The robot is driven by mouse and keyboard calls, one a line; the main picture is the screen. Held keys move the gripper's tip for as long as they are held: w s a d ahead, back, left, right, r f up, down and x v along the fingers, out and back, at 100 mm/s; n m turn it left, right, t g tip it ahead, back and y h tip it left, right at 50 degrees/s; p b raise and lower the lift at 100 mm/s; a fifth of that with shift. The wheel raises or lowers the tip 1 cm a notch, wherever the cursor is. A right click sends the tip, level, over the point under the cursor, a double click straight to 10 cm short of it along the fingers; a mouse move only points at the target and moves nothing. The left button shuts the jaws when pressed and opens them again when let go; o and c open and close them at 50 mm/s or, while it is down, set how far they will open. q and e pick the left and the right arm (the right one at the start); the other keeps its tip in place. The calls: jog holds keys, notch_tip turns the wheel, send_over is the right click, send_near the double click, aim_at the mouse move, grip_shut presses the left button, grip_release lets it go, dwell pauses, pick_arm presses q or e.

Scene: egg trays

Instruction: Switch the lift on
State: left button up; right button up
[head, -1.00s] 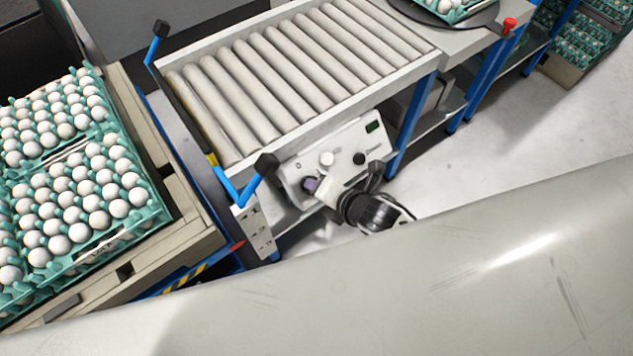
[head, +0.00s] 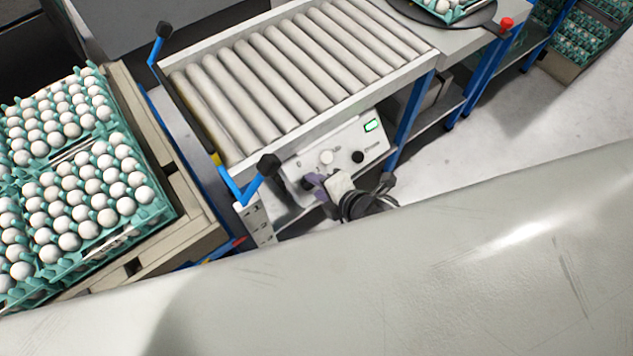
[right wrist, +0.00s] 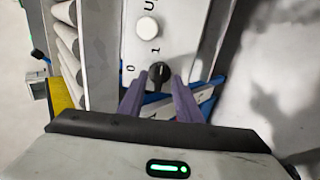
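The white control panel (head: 335,158) sits under the roller conveyor, with a small display (head: 372,125) lit green. A black rotary switch (right wrist: 158,73) shows in the right wrist view, with the marks 0 and 1 beside it. It also shows at the panel's left end in the head view (head: 307,184). My right gripper (right wrist: 158,80) has its purple fingers apart, with the switch between or just beyond their tips; contact cannot be told. In the head view the right gripper (head: 314,183) is at the panel's lower left. My left gripper is not in view.
The roller conveyor (head: 290,75) lies above the panel. A white knob (head: 326,157) and a black knob (head: 358,157) are also on the panel. Blue levers with black grips (head: 268,165) stand at the conveyor's corners. Egg trays (head: 150,213) are stacked at left.

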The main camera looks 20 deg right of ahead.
jog(key=v, duration=0.7)
jog(key=shift+s+r, duration=0.25)
jog(key=shift+r, duration=0.05)
jog(key=shift+d, duration=0.15)
jog(key=s+d+f+m, duration=0.1)
jog(key=s+m, duration=0.3)
jog(key=m, duration=0.6)
jog(key=s+d+f+m, duration=0.2)
jog(key=s+m, duration=0.3)
jog(key=m, duration=0.5)
jog(key=shift+s+f+h, duration=0.25)
jog(key=shift+f+h, duration=0.15)
jog(key=shift+f, duration=0.2)
jog(key=shift+g, duration=0.3)
